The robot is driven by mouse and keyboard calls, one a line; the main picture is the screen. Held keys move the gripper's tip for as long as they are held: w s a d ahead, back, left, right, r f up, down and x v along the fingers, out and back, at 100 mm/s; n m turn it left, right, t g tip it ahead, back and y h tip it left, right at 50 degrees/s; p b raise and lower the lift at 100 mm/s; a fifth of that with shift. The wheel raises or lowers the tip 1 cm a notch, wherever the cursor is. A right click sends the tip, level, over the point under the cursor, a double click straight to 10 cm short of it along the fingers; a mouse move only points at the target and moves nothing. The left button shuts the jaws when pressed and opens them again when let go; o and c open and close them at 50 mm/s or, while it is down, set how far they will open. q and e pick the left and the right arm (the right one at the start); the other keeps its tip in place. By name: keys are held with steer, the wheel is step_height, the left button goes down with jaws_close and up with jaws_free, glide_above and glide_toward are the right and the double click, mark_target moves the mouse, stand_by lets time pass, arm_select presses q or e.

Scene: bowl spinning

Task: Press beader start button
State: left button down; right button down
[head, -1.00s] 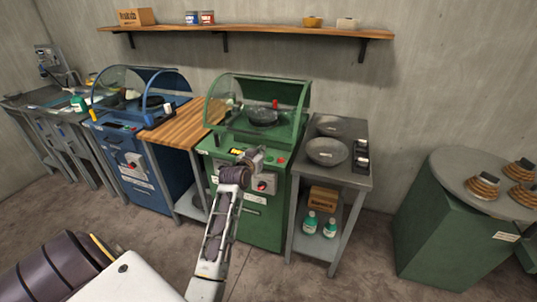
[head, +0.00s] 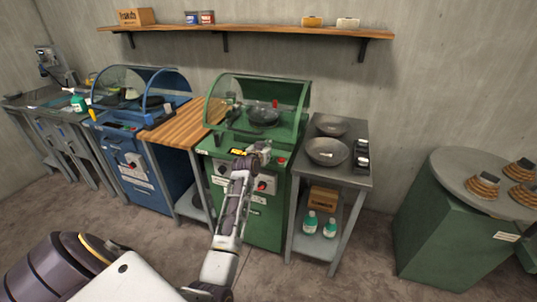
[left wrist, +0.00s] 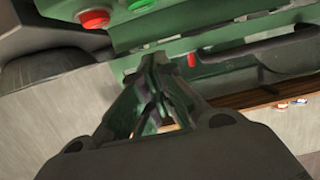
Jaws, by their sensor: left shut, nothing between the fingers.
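A green machine (head: 255,205) with a clear hood (head: 250,93) stands in the middle of the head view. A dark bowl (head: 263,114) sits under the hood. A red button (head: 281,161) shows at the right of its front panel. The left wrist view shows this red button (left wrist: 94,19) and a green button (left wrist: 141,4) beside it, partly cut off at the top edge. My left gripper (head: 260,151) is over the front panel, left of the red button. Its fingers (left wrist: 168,70) are shut and empty. I cannot tell whether they touch the panel. My right gripper is not in view.
A blue hooded machine (head: 150,165) and a wooden worktop (head: 174,128) are at the left. A grey metal table (head: 345,172) with bowls stands close at the right. A green cabinet (head: 430,225) is further right. A wooden shelf (head: 270,31) runs above.

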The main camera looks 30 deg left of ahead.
arm_select(q)
steer(key=shift+w+a+f, duration=0.15)
steer(key=shift+w+a, duration=0.05)
steer(key=shift+w, duration=0.5)
step_height(320, 180, down, 2)
steer(key=shift+f, duration=0.2)
steer(key=shift+s+f, duration=0.1)
steer(key=shift+f, duration=0.75)
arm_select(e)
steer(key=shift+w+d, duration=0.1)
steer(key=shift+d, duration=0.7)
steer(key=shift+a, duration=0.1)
